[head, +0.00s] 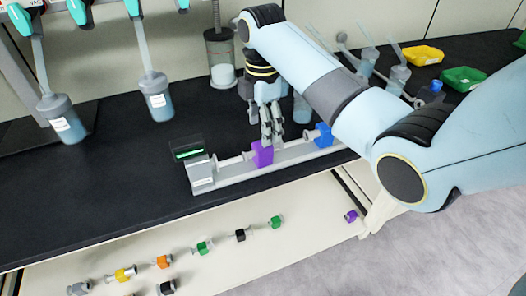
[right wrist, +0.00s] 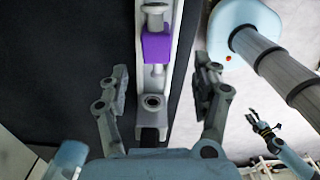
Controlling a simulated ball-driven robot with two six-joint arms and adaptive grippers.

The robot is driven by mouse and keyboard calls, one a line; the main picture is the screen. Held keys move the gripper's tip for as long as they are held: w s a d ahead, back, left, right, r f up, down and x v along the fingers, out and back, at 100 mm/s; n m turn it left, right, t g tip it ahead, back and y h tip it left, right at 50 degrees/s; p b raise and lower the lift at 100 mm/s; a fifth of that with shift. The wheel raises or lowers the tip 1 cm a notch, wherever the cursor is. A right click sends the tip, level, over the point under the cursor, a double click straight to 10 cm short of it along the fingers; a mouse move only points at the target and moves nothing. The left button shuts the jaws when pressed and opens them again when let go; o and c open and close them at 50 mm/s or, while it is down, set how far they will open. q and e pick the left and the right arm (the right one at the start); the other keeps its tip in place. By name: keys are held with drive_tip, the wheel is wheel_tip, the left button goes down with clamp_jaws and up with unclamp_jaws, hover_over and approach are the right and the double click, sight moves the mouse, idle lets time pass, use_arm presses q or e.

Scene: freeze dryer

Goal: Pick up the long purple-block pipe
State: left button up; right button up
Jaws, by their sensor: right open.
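The long purple-block pipe (head: 262,152) lies on a grey rail device on the black bench, its grey pipe ends running along the rail. It also shows in the right wrist view (right wrist: 157,47), above centre. My right gripper (head: 271,142) points down right beside and over the purple block in the head view. In the right wrist view, its two fingers (right wrist: 163,80) stand apart with nothing between them but the rail below; the purple block lies beyond the fingertips. A small dark gripper (right wrist: 264,130), apparently my left, shows far off at lower right.
A blue block (head: 324,135) sits on the same rail, right of the purple one. A green-lit display (head: 188,153) stands at its left end. Flasks (head: 155,97) hang at the back left. Small coloured pipes (head: 203,247) lie on the lower shelf. Yellow (head: 423,55) and green (head: 463,79) trays stand at right.

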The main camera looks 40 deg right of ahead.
sight(263, 148)
drive_tip(key=f, duration=0.8)
drive_tip(key=shift+w+d+f, duration=0.15)
drive_tip(key=shift+w+d, duration=0.1)
drive_tip(key=shift+c, duration=0.5)
clamp_jaws()
